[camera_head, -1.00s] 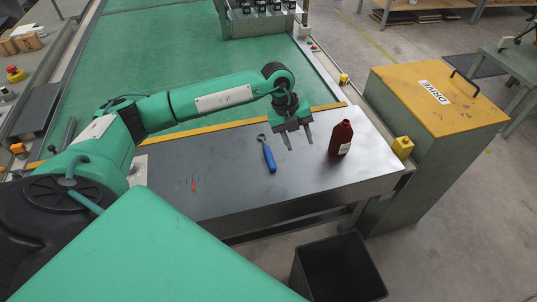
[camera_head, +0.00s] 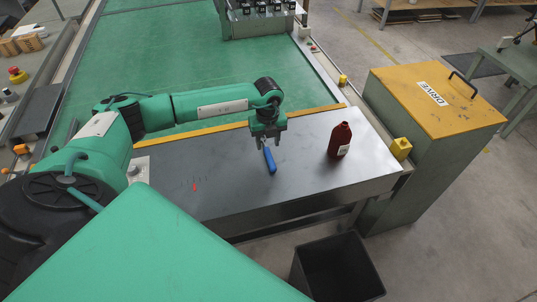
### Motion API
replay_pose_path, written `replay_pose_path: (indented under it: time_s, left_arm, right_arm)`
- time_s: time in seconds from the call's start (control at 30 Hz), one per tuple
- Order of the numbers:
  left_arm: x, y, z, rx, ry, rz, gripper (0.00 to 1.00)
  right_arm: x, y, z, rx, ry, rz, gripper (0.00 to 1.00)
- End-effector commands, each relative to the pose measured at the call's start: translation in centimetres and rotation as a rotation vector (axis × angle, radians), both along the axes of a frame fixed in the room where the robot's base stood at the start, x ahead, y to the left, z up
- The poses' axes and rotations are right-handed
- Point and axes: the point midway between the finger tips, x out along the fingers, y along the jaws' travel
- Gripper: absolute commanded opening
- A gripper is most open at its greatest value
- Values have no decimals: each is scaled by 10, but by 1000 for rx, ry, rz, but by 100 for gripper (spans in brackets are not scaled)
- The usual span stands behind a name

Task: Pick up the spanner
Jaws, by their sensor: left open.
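The spanner (camera_head: 270,160) has a blue handle and lies on the dark grey bench top (camera_head: 225,185). Its upper end is hidden behind my left gripper (camera_head: 267,145). My left gripper points down over that upper end with its jaws open, one finger on either side as seen from here. I cannot tell whether the fingers touch the spanner or the bench. My right gripper is not in view.
A dark red bottle (camera_head: 340,140) stands on the bench to the right of the spanner. A small red item (camera_head: 195,187) lies to the left. A yellow-topped cabinet (camera_head: 435,95) stands right of the bench, and a black bin (camera_head: 338,268) stands in front.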

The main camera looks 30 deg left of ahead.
Motion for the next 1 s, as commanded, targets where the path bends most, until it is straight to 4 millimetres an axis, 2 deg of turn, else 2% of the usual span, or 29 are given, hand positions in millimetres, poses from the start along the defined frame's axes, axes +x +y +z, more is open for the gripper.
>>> replay_pose_path:
  time_s: [0.13, 0.3, 0.57, 0.8, 1.0]
  left_arm:
    - [1, 1, -20, 1, 4, 1, 45]
    - [2, 0, -41, -1, 1, 0, 45]
    - [2, 1, -44, -1, 0, -1, 45]
    - [2, 1, -44, -1, 0, 0, 0]
    - [2, 0, -44, -1, -2, 0, 0]
  right_arm:
    - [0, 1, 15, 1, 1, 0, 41]
    - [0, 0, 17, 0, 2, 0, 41]
    - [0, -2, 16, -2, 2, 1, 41]
    - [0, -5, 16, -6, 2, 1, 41]
    - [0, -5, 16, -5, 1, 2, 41]
